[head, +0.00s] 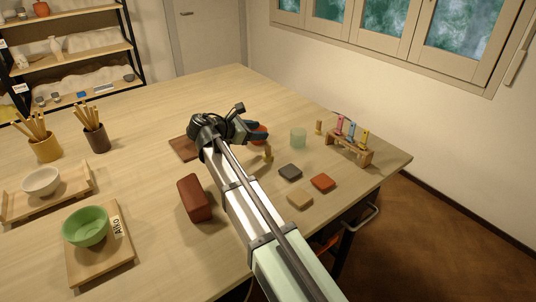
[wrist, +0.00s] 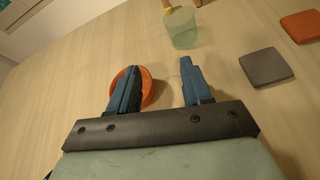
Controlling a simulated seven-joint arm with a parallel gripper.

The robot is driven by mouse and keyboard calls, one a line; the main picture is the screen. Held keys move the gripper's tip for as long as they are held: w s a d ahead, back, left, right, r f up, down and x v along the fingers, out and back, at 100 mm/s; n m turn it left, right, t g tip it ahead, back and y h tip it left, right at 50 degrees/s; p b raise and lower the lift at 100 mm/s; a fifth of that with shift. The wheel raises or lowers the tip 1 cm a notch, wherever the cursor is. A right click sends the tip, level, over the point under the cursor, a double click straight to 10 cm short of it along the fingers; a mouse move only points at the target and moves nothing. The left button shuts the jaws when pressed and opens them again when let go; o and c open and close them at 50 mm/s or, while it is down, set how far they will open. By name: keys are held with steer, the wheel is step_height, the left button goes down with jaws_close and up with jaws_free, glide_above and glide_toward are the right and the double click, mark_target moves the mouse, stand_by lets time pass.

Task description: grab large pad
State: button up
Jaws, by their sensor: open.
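Three flat square pads lie on the table: a dark grey pad (head: 290,172), an orange-red pad (head: 323,183) and a tan pad (head: 299,199). They look close in size, so I cannot tell which is the large one. The grey pad (wrist: 267,67) and the orange-red pad (wrist: 303,26) also show at the right of the wrist view. My gripper (head: 262,129) is open with nothing between its fingers, beyond the pads and to their left. In the wrist view, my left finger partly hides a round orange thing (wrist: 149,88) below it.
A pale green glass (head: 298,138) stands beyond the pads. A wooden rack (head: 350,151) with coloured tools stands to the right. A dark red block (head: 195,198) and a brown board (head: 183,148) lie left of my arm. Bare table surrounds the pads.

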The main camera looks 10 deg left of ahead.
mark_target(266, 146)
steer(key=d, duration=0.1)
steer(key=s+d+n+t+h, duration=0.1)
steer(key=d+r+t+h, duration=0.1)
steer(key=shift+s+n, duration=0.3)
steer(key=shift+s+d+f+n+t+h, duration=0.15)
steer(key=shift+f+t+h, duration=0.2)
steer(key=shift+f, duration=0.35)
steer(key=shift+s+f+n+t+h, duration=0.15)
steer(key=shift+f+t+h, duration=0.15)
steer(key=shift+f, duration=0.35)
step_height(266, 146, down, 3)
steer(key=shift+w+f, duration=0.1)
steer(key=shift+f+x, duration=0.2)
steer(key=shift+x, duration=0.85)
steer(key=shift+w+d, duration=0.3)
steer(key=shift+w, duration=0.05)
jaws_close()
